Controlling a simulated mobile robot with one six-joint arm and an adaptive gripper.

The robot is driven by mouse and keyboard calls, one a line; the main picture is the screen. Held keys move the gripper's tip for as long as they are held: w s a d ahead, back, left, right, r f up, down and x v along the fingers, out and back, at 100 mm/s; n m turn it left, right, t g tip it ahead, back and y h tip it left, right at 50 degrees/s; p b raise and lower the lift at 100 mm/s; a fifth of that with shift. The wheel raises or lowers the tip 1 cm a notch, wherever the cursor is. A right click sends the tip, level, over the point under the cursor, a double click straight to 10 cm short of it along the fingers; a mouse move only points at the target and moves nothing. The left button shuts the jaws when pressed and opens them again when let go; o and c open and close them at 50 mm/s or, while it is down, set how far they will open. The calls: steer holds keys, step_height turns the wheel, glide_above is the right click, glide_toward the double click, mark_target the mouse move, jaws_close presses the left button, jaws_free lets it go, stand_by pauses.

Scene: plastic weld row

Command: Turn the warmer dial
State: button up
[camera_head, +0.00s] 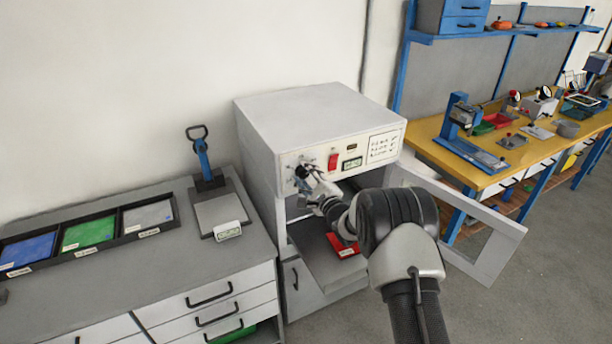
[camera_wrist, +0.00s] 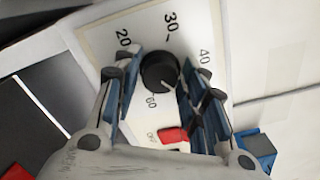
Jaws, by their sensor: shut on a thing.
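The warmer (camera_head: 310,115) is a pale box cabinet with a control panel along its upper front. Its black round dial (camera_wrist: 160,72) is on the panel, with the numbers 20, 30, 40 and 60 around it. A pale pointer line on the dial points to the lower right in the wrist view. My gripper (camera_wrist: 158,84) has its blue-grey fingers on either side of the dial and is shut on it. In the head view my gripper (camera_head: 308,177) is at the left of the panel and mostly hides the dial.
A red switch (camera_head: 333,161) sits right of the dial. The warmer's door (camera_head: 480,235) stands open to the right, with a red item (camera_head: 343,246) inside the chamber. A grey counter (camera_head: 150,270) with trays is at left. A yellow workbench (camera_head: 470,170) is at right.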

steer(key=shift+m, duration=0.4)
steer(key=o, duration=1.1)
steer(key=shift+c, duration=0.2)
steer(key=v, duration=1.2)
